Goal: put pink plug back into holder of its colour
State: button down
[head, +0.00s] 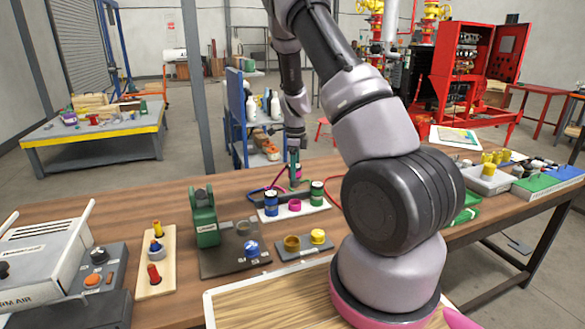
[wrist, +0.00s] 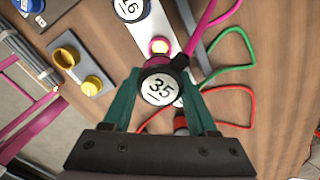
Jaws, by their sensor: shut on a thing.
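My gripper (wrist: 160,98) has its teal fingers closed around a plug (wrist: 160,88) with a white top marked 35. A pink cable (wrist: 203,28) leads off its dark side piece, so I take it as the pink plug. A pink-rimmed holder (wrist: 160,47) shows just beyond the plug on the white strip (wrist: 147,30). In the head view, the pink holder (head: 295,205) looks empty, between a blue plug (head: 271,202) and a green plug (head: 317,192). My gripper (head: 294,172) hangs above and behind the strip. The held plug is mostly hidden there.
A dark tray with a yellow cup and a yellow cap (head: 318,236) lies in front of the strip. A green device (head: 204,217) stands to the left. Green (wrist: 240,48) and red (wrist: 238,90) cables lie on the table beside the gripper.

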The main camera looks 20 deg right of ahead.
jog(key=shift+f, duration=2.7)
jog(key=shift+f, duration=1.7)
jog(key=shift+c, duration=0.6)
grip_release()
notch_tip(320, 180, up, 11)
jog(key=shift+f, duration=0.1)
